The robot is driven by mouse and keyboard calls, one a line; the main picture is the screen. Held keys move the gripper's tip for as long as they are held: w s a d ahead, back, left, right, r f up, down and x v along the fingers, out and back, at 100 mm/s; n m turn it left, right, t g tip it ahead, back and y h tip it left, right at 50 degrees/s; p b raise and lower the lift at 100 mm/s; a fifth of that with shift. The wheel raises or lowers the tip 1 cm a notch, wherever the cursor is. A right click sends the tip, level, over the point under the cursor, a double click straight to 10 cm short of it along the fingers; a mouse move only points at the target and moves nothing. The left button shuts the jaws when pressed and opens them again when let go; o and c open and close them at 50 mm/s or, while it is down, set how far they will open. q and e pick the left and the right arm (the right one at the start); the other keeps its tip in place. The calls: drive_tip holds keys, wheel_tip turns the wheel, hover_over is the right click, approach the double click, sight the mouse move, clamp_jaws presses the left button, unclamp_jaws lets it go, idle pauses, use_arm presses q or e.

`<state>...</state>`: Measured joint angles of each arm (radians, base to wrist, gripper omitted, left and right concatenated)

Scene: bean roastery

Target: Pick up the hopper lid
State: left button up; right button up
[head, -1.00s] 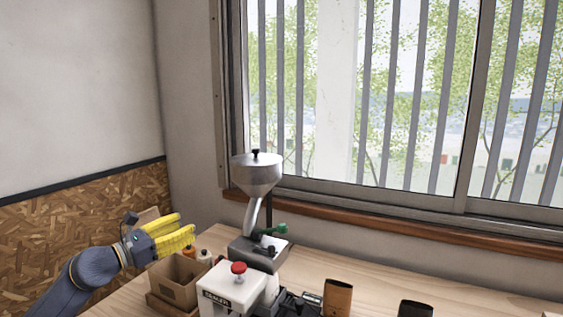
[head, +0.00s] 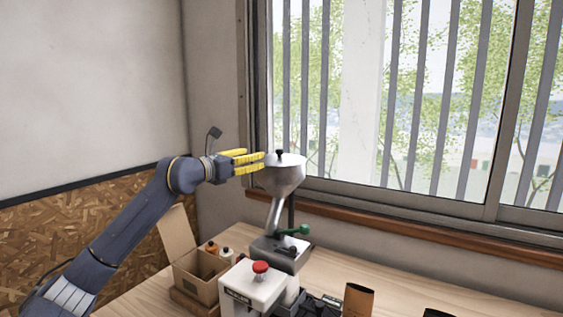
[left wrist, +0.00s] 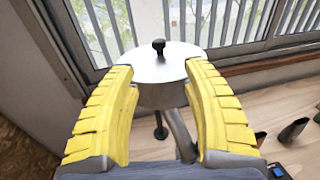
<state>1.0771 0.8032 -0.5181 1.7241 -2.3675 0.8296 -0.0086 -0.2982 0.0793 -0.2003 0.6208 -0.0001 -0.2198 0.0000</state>
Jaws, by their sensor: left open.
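My right gripper is not in view.
Below the hopper is a machine base with a green-knobbed lever (head: 303,230). An open cardboard box (head: 197,289), small bottles, a white sealer with a red knob (head: 260,267) and a brown bag (head: 358,300) stand on the wooden table. A barred window is behind.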

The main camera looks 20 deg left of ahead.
sight(277, 151)
use_arm(q)
drive_tip(key=shift+x, duration=6.65)
drive_tip(key=shift+a, duration=0.1)
clamp_jaws()
drive_tip(key=shift+r, duration=0.1)
